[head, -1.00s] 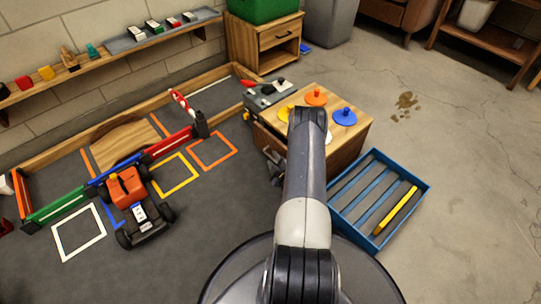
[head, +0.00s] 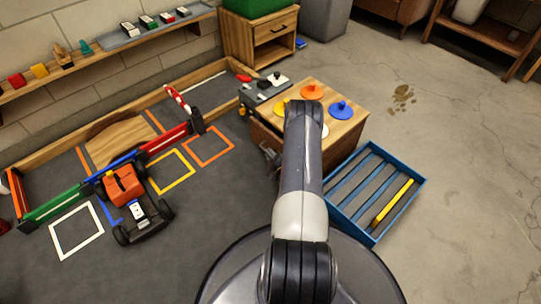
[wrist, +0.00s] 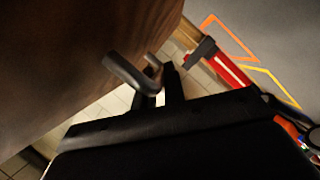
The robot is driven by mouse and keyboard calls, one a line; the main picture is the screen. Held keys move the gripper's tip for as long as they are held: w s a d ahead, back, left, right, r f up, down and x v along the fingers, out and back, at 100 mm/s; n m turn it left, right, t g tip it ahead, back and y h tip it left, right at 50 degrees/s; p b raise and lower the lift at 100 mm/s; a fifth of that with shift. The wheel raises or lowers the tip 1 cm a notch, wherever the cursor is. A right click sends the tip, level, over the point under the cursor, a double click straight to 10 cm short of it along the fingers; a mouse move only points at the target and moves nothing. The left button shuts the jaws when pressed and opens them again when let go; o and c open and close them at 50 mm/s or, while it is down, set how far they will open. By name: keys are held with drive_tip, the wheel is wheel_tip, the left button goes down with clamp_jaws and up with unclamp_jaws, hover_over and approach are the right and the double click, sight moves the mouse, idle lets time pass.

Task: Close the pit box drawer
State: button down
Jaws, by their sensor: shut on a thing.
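The wooden pit box (head: 345,133) stands in the middle of the head view, with coloured round knobbed pieces on its top. Its front, on the left side, is partly hidden by my arm. In the wrist view the brown drawer front (wrist: 60,60) fills the left, with a dark bar handle (wrist: 122,70) standing out from it. My gripper (wrist: 160,88) is shut on the handle. In the head view the gripper (head: 271,155) shows only partly, beside the box front. I cannot tell how far the drawer stands out.
A blue slatted crate (head: 415,190) with a yellow bar lies right of the box. An orange and black racecar (head: 140,205) stands on the dark mat at left, near coloured barriers (head: 165,143). A grey tray (head: 262,90) adjoins the box.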

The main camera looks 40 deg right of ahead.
sight(277, 150)
drive_tip(key=shift+w+d, duration=0.15)
drive_tip(key=shift+d, duration=1.8)
drive_tip(key=c, duration=1.5)
unclamp_jaws()
drive_tip(key=p+v, duration=0.4)
drive_tip(key=v, duration=0.6)
drive_tip(key=shift+s, duration=0.4)
